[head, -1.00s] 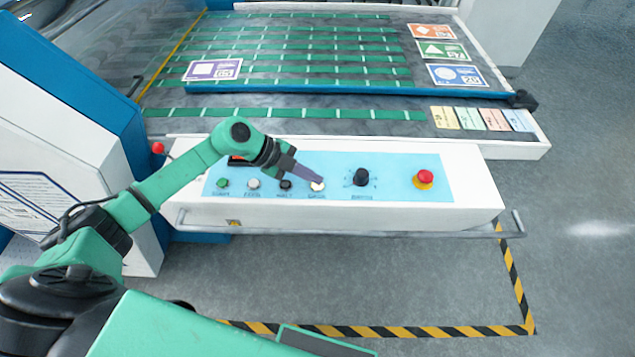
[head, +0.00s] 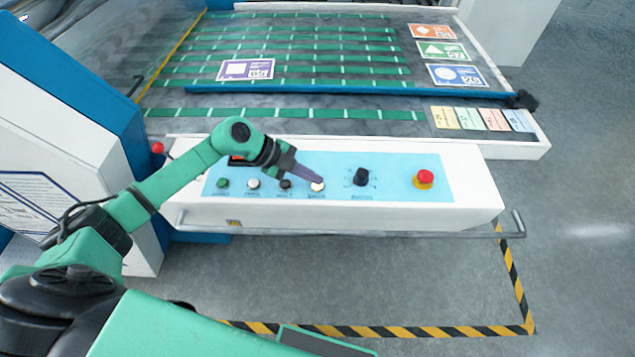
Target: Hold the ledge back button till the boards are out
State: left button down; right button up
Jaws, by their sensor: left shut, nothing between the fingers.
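My left gripper (head: 318,181) is shut, with its fingertips at the pale, lit button (head: 317,187) on the blue control panel (head: 400,190). The tips appear to touch the button; how far it is pressed I cannot tell. A blue ledge bar (head: 340,91) runs across the front of the belt bed. A purple-bordered board (head: 245,69) lies on the green belts behind the bar, left of centre. Orange (head: 433,31), green (head: 443,50) and blue (head: 457,75) boards lie in a column at the right. My right gripper is out of view.
The panel also has a green button (head: 223,183), a white button (head: 253,183), a black button (head: 285,184), a black knob (head: 361,176) and a red stop button (head: 424,177). A metal rail (head: 380,234) runs along the front. Several pastel cards (head: 468,118) lie right.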

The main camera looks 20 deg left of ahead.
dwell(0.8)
pick_arm(q)
jog(key=shift+r+p, duration=0.8)
jog(key=shift+p, duration=0.15)
notch_tip(320, 180, up, 5)
jog(key=p, duration=0.5)
